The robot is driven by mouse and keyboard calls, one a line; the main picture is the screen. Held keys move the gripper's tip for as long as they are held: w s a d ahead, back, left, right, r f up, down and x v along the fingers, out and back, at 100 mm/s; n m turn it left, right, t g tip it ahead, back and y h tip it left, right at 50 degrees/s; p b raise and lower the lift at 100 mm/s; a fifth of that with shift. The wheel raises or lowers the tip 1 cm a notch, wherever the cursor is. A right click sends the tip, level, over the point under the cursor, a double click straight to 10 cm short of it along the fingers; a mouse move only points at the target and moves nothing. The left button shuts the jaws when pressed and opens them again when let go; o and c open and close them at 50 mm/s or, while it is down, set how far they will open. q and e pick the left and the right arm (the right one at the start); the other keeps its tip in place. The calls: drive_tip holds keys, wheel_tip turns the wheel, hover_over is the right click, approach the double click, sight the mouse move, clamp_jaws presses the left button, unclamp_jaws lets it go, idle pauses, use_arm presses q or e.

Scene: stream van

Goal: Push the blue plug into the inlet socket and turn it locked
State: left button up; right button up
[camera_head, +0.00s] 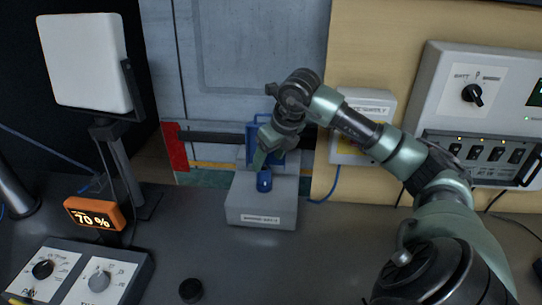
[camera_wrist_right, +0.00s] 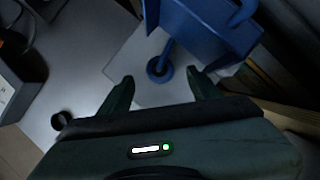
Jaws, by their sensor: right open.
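The blue plug (camera_head: 264,183) stands at the front of a grey block (camera_head: 262,212) with a label on its face. In the right wrist view a round blue part with a dark middle and a blue stem (camera_wrist_right: 159,68) shows between my fingertips. A larger blue housing (camera_head: 254,128), likely the inlet socket, stands behind the plug; it shows at the top of the wrist view (camera_wrist_right: 207,28). My right gripper (camera_head: 262,166) points down close to the plug, its fingers (camera_wrist_right: 162,80) apart with nothing clamped. The arm hides part of the housing. My left gripper is not in view.
A white lamp panel (camera_head: 85,62) on a stand and an orange 70 % display (camera_head: 94,213) are at left. Dial boxes (camera_head: 75,272) and a black puck (camera_head: 191,290) are in front. A switch panel (camera_head: 480,115) is at right. The middle counter is clear.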

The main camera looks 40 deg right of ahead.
sight(265, 168)
drive_tip(key=shift+p+x, duration=0.45)
drive_tip(key=shift+x, duration=2.65)
clamp_jaws()
